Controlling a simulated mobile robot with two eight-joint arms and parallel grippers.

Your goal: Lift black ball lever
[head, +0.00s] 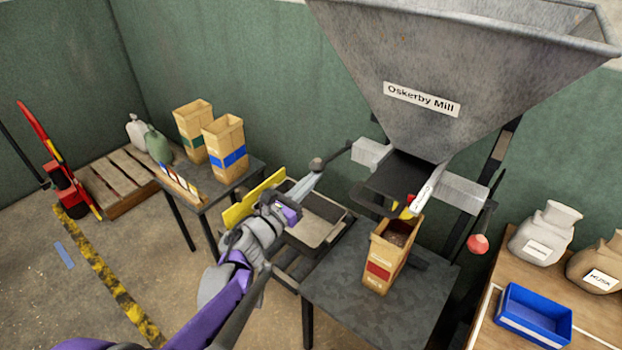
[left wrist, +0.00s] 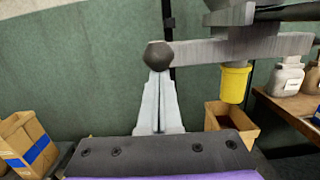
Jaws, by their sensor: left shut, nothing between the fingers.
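The black ball (head: 317,163) is the dark knob at the end of a lever sticking out left from the mill's grey block. It also shows in the left wrist view (left wrist: 158,55), straight beyond my fingertips, with its bar running right. My left gripper (head: 313,176) is shut and empty, its fingertips just below the ball in the head view. In the left wrist view the closed fingers (left wrist: 159,75) point at the ball's underside. I cannot tell whether they touch it. My right gripper is not clearly seen in either view.
The Oskerby Mill hopper (head: 440,70) stands above an open box with a red label (head: 379,272) on a dark table. A red ball (head: 478,243) hangs at the mill's right. A blue bin (head: 535,318) and sacks (head: 545,235) are at right. Two boxes (head: 226,135) stand at left.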

